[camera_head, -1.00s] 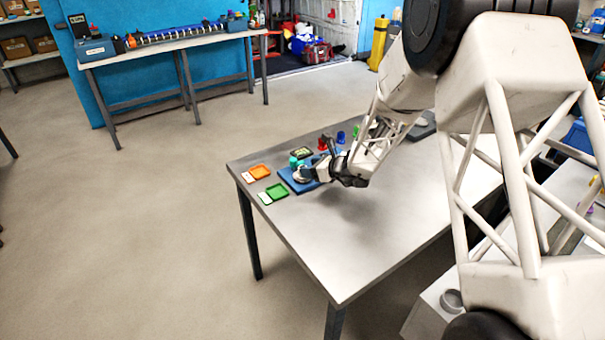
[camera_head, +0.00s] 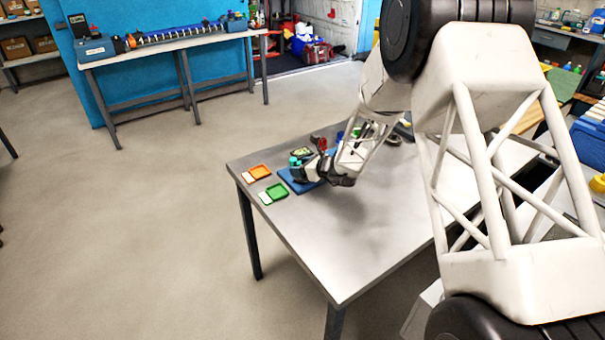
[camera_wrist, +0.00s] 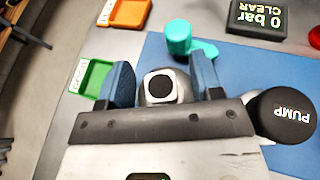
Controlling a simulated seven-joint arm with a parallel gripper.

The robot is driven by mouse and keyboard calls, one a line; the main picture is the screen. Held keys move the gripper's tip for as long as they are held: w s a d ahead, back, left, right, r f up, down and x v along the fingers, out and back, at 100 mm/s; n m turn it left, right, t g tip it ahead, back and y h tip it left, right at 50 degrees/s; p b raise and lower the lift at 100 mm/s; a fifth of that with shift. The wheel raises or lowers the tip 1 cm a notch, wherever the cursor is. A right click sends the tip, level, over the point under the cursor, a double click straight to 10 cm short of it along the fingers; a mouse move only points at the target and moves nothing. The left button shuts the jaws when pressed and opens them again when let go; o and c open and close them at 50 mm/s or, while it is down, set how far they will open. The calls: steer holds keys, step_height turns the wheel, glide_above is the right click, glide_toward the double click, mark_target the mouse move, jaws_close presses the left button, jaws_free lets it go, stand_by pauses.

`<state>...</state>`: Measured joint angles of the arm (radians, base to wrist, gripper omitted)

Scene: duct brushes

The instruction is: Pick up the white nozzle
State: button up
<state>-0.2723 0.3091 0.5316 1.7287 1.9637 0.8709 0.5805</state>
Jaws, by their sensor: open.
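A rounded grey-white piece with a white square end and dark opening, apparently the white nozzle (camera_wrist: 160,86), is between my gripper's blue fingers in the wrist view. My gripper (camera_wrist: 163,80) is open, with one finger on each side of the piece. A gap shows beside the right finger; contact on the left is unclear. The piece's lower part is hidden by my gripper body. In the head view my gripper (camera_head: 303,172) is low over the blue mat (camera_head: 288,180), and I cannot make out the nozzle there.
A teal fitting (camera_wrist: 179,36) stands just beyond the fingers. A black PUMP knob (camera_wrist: 284,116) is close on the right. A green tray (camera_wrist: 91,77), an orange tray (camera_wrist: 126,12) and a "0 bar CLEAR" box (camera_wrist: 262,18) surround the mat. The table's front (camera_head: 350,250) is clear.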

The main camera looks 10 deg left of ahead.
steer(key=c, duration=1.1)
steer(key=shift+r, duration=1.7)
steer(key=s+d, duration=0.2)
steer(key=s, duration=0.3)
steer(key=s+d+r, duration=0.1)
steer(key=s+d, duration=0.1)
steer(key=s, duration=0.2)
steer(key=s+d, duration=0.2)
steer(key=s, duration=0.3)
steer(key=shift+s+d+r, duration=0.15)
steer(key=shift+s+r, duration=0.15)
steer(key=shift+s, duration=0.05)
